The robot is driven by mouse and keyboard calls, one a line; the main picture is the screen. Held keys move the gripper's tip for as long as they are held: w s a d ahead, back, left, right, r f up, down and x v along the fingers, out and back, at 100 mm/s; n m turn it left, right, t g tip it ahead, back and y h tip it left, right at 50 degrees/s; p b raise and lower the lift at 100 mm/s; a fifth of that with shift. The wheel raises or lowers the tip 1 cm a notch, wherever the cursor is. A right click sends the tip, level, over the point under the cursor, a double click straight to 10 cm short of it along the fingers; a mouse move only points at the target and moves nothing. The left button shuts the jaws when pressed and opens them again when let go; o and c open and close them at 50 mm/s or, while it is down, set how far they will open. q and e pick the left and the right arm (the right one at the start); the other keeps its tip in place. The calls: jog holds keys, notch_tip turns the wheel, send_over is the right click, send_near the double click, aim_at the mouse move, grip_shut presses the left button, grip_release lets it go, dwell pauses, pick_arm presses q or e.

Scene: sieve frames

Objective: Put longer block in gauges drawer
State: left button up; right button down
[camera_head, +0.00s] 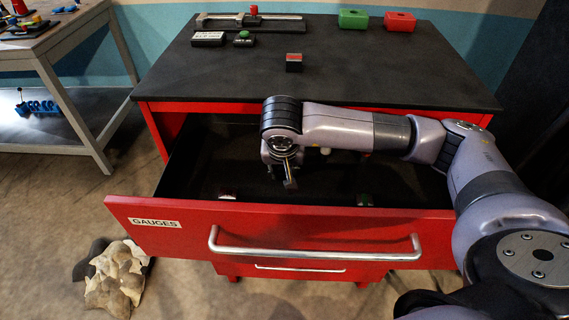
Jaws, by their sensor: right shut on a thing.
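The red gauges drawer (165,210), labelled GAUGES, is pulled open below the black top of the cabinet. My right gripper (285,170) points down inside the drawer opening, below the level of the cabinet top. It is shut on a small dark block (291,184), mostly hidden by the fingers, so its full length cannot be judged. I cannot tell whether the block touches the drawer floor. Another block (294,62), dark with a red top, stands on the cabinet top. My left gripper is not in view.
Small items lie in the drawer near its front wall, left (227,196) and right (364,200). A green box (353,19), a red box (400,21), a label plate (208,39) and a measuring instrument (275,19) stand on top. A crumpled cloth (118,275) lies on the floor.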

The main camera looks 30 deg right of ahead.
jog(key=shift+f+b, duration=0.3)
jog(key=shift+b, duration=0.05)
jog(key=c, duration=1.3)
grip_release()
jog(key=shift+r, duration=0.1)
jog(key=shift+s+a+r+p, duration=0.1)
jog(key=shift+r+p, duration=0.2)
jog(key=shift+r, duration=0.2)
jog(key=v, duration=1.1)
jog(key=shift+r, duration=0.1)
